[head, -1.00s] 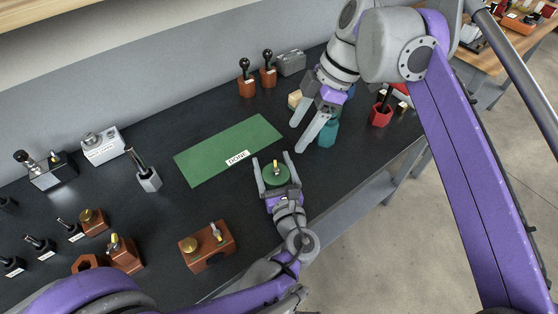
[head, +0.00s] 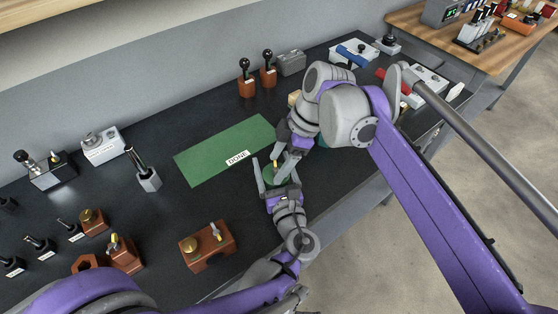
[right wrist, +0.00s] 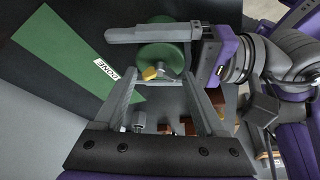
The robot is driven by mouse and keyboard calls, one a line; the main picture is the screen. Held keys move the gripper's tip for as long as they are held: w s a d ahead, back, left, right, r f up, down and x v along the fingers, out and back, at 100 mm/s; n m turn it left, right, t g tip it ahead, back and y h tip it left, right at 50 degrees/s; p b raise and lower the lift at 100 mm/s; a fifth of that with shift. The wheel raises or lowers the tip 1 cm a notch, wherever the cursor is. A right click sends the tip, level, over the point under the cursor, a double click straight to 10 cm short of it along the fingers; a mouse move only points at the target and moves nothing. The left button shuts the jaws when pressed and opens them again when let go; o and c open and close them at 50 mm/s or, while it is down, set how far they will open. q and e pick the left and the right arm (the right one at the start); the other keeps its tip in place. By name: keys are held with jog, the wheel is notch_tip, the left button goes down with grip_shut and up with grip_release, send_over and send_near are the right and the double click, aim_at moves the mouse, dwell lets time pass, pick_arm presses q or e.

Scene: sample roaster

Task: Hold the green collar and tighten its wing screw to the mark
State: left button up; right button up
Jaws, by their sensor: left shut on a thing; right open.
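The green collar (head: 267,175) is a round green piece held between the fingers of my left gripper (head: 274,176), above the front part of the dark bench. In the right wrist view the collar (right wrist: 158,56) shows as a disc, with left gripper fingers along opposite sides. Its yellow wing screw (right wrist: 152,73) sticks out from the collar toward the wrist camera. My right gripper (right wrist: 160,88) is open, its fingers on either side of the screw's line, with nothing between them that I can see it touching. In the head view the right gripper (head: 284,160) partly covers the collar. I cannot make out the mark.
A green mat labelled DONE (head: 215,150) lies bare behind the collar. A brown block (head: 208,246) with a knob and a screw stands to the left near the front edge. Black-handled tools (head: 247,80) stand at the back, and a grey holder (head: 149,180) stands left of the mat.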

jog(key=c, duration=1.1)
